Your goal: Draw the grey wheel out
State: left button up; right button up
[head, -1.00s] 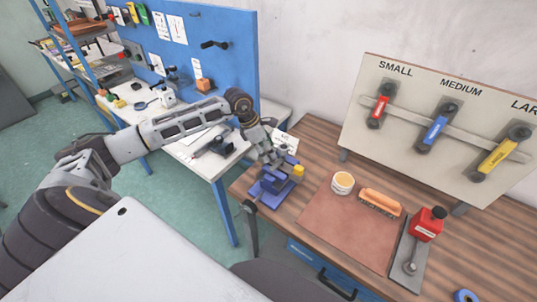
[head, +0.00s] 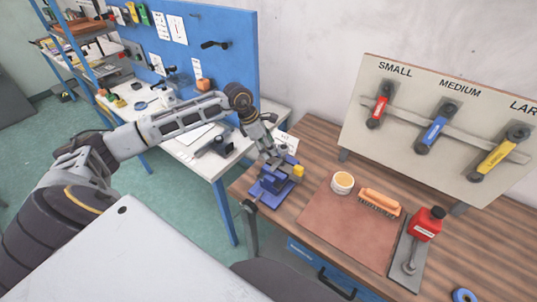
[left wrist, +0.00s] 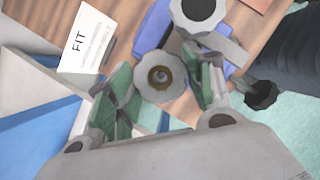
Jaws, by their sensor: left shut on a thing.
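The grey wheel (left wrist: 160,77), round with a brass-coloured centre, sits between my left gripper's (left wrist: 163,92) green-padded fingers in the left wrist view. The fingers are shut on it. In the head view my left gripper (head: 274,158) points down at a blue fixture (head: 270,189) with a yellow part (head: 298,171), at the left end of the wooden bench. The wheel is too small and covered to make out there. I cannot tell whether it still touches the fixture. My right gripper is not in view.
A second round grey part (left wrist: 198,12) is close by the wheel.

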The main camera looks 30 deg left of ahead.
pick_arm(q)
jog(key=shift+r, duration=0.4)
jog(key=shift+r, duration=0.1)
dwell(0.4)
jog(key=shift+a+r+p, duration=0.1)
jog(key=shift+r+p, duration=0.4)
jog(key=shift+r, duration=0.5)
jog(key=shift+r+p, duration=0.3)
jog(key=shift+r, duration=0.65)
jog(key=shift+f, duration=0.1)
